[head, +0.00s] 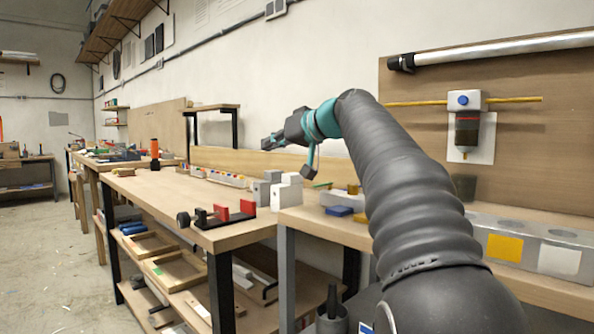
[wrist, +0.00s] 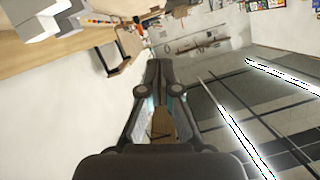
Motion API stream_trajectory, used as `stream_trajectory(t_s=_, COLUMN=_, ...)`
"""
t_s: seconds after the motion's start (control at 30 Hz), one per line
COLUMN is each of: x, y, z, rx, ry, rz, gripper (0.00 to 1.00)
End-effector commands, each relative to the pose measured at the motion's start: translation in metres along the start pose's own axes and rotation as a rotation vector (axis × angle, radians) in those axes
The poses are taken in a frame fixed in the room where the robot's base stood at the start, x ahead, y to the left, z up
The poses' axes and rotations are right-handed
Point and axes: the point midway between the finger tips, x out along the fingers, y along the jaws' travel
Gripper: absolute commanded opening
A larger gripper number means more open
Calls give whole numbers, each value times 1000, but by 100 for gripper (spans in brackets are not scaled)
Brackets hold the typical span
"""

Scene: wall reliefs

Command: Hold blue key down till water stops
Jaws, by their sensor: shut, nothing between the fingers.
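A round blue key (head: 463,99) sits on the front of a white dispenser head on the wooden wall panel at the right. A dark see-through cylinder (head: 467,131) with a red line hangs below it. No clear stream of water can be made out. My gripper (head: 267,142) is in the air over the workbench, well to the left of the key and pointing away from it. In the wrist view my gripper's fingers (wrist: 159,64) come together at the tips, with nothing between them. The key is not in the wrist view.
A small dark glass (head: 464,187) stands below the cylinder, partly hidden by my arm. A grey block (head: 528,243) with round holes and yellow and white labels is in front of it. A yellow pipe (head: 515,100) crosses behind the dispenser. Grey blocks (head: 268,189) stand on the bench.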

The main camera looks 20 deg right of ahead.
Motion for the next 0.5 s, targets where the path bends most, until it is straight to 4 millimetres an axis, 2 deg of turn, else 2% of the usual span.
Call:
stream_trajectory(t_s=0.2, x=-22, y=-36, z=-43, rx=416, ry=192, rz=-269, gripper=0)
stream_trajectory(t_s=0.33, x=-37, y=-48, z=-63, rx=581, ry=252, rz=-395, gripper=0)
stream_trajectory(t_s=0.5, x=-49, y=-54, z=-76, rx=682, ry=286, rz=-479, gripper=0)
